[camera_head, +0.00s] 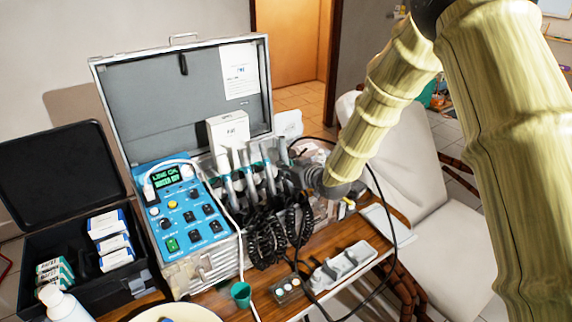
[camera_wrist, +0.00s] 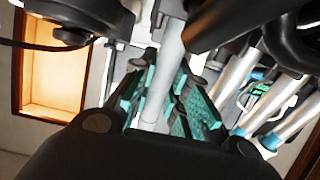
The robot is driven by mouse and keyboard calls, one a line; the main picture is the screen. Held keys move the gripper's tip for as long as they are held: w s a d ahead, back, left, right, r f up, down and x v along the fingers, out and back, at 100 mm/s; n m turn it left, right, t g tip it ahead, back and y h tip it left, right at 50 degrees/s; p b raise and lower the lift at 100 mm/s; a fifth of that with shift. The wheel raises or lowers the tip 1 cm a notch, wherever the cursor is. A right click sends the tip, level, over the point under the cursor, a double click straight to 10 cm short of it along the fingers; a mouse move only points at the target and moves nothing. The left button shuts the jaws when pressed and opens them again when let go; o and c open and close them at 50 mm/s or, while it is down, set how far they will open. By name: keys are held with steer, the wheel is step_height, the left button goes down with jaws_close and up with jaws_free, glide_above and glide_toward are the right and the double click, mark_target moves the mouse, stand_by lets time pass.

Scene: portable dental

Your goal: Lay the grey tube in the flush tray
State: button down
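Several grey tubes stand in a row in front of the open case, with black coiled hoses below them; the rightmost grey tube (camera_head: 283,152) is nearest my gripper (camera_head: 290,176). In the wrist view a pale grey tube (camera_wrist: 165,75) runs between the teal-padded fingers of my gripper (camera_wrist: 168,85). The left pad looks close to the tube; whether both pads press on it is unclear. A pale grey tray with raised dividers (camera_head: 343,268), which looks like the flush tray, lies on the wooden table at the front right, apart from my gripper.
A blue control unit (camera_head: 185,215) stands left of the tubes. A green cup (camera_head: 241,294) and a small block with round buttons (camera_head: 287,289) are near the front edge. Black cables loop around the tray. A white chair (camera_head: 440,190) stands to the right.

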mark_target(284, 146)
steer(key=shift+r, duration=0.1)
steer(key=shift+w+a+r+p, duration=0.3)
steer(key=shift+r+p, duration=0.3)
steer(key=shift+r, duration=0.55)
steer(key=shift+w+a+r+p, duration=0.2)
steer(key=shift+w+r+p, duration=0.35)
steer(key=shift+r, duration=0.6)
steer(key=shift+w+a+r+p, duration=0.25)
steer(key=shift+r+p, duration=0.45)
steer(key=shift+r, duration=0.45)
steer(key=shift+f, duration=0.15)
